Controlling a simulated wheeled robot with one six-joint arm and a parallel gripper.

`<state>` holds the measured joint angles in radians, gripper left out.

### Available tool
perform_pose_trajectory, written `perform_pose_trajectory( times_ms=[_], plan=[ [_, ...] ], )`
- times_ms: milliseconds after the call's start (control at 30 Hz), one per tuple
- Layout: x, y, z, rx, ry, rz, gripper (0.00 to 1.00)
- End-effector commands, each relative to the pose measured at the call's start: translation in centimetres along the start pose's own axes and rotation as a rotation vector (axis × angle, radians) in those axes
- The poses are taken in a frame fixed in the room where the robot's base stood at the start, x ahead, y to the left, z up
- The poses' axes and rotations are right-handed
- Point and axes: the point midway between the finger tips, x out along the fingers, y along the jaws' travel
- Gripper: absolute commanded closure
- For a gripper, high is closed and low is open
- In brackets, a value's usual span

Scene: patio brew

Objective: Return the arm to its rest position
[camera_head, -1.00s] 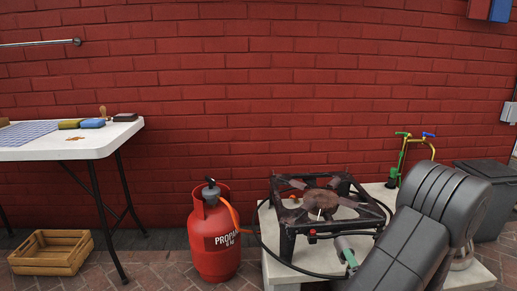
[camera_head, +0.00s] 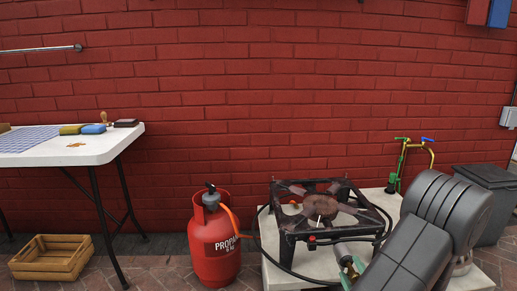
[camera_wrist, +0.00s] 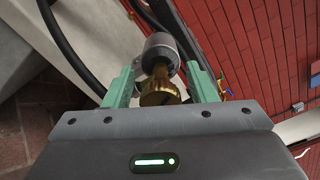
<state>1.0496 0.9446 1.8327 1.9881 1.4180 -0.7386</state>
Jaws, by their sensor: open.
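My gripper (camera_wrist: 161,88) shows two pale green fingers in the wrist view, standing apart. A brass knob-like end (camera_wrist: 158,92) on a grey cylindrical fitting (camera_wrist: 161,50) lies between the fingers, with gaps at both sides. In the head view the grey fitting (camera_head: 343,254) lies at the front of the black burner stand, and the green fingertips of my gripper (camera_head: 352,269) show just below it. My dark grey arm fills the lower right and hides the rest of the gripper.
The black burner stand (camera_head: 322,211) rests on a pale slab (camera_head: 283,274). A red propane bottle (camera_head: 215,243) with a hose stands left of it. Brass taps (camera_head: 414,154) and a dark bin (camera_head: 488,205) are at right. A white table (camera_head: 83,153) and wooden crate (camera_head: 52,257) stand at left.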

Motion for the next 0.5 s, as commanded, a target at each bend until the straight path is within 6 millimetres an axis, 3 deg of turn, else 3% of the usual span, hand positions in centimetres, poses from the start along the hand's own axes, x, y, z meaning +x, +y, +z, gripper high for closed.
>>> perform_pose_trajectory(
  times_ms=[500],
  plan=[
    [-0.02, -0.51, 0.24, 0.4, 0.001, 0.001, 0.48]
  ],
)
